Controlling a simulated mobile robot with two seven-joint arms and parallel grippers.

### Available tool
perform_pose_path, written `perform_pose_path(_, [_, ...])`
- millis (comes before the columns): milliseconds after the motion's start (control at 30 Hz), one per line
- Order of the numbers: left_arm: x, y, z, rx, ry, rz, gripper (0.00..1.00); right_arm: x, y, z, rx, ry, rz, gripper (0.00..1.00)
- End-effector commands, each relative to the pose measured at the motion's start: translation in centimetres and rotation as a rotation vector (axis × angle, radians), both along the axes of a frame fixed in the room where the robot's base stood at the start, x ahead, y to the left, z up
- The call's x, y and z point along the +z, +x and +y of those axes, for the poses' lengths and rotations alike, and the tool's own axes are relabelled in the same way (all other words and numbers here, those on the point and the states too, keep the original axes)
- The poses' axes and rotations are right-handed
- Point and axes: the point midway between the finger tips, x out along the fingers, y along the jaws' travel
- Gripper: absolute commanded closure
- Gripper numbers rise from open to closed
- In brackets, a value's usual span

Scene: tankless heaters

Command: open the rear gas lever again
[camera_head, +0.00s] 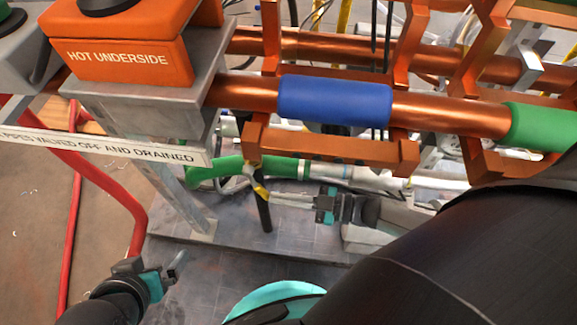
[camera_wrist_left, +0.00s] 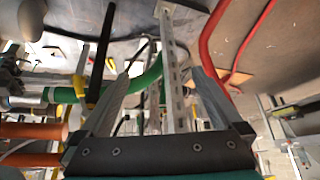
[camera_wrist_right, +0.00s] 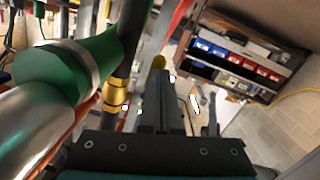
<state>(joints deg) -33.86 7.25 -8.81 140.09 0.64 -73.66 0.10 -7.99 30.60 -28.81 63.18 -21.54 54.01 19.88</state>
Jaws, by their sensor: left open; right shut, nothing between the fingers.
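A yellow lever (camera_head: 260,189) sits below the green pipe (camera_head: 250,167), next to a dark vertical pipe (camera_head: 264,214). My right gripper (camera_head: 268,198) is shut and empty, its fingertips close to the lever; I cannot tell whether they touch. In the right wrist view the shut fingers (camera_wrist_right: 163,85) point at a small yellow end (camera_wrist_right: 158,62), beside a black pipe with yellow bands (camera_wrist_right: 116,92) and the green pipe (camera_wrist_right: 70,65). My left gripper (camera_head: 176,268) is open and empty, low at the left; its spread fingers (camera_wrist_left: 158,80) show in the left wrist view.
Copper pipes (camera_head: 440,112) with a blue sleeve (camera_head: 335,101) and orange brackets (camera_head: 330,145) run above my right gripper. A grey strut (camera_head: 170,175) and red hose (camera_head: 110,185) stand at left. A sign board (camera_head: 110,145) hangs there. Floor at far left is open.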

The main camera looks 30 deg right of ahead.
Motion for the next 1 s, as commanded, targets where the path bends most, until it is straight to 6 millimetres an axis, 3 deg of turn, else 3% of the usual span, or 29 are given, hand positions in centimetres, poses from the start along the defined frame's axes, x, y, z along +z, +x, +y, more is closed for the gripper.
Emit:
perform_pose_path(467, [-0.7, 2.9, -4.0, -0.051, -0.129, -0.275, 0.00, -1.8, 0.3, 1.8, 0.001, 0.002, -0.001, 1.00])
perform_pose_path(1000, [1.2, 3.9, -8.4, -0.069, -0.349, -0.675, 0.00, -2.8, 1.6, 3.6, -0.002, 0.146, -0.099, 1.00])
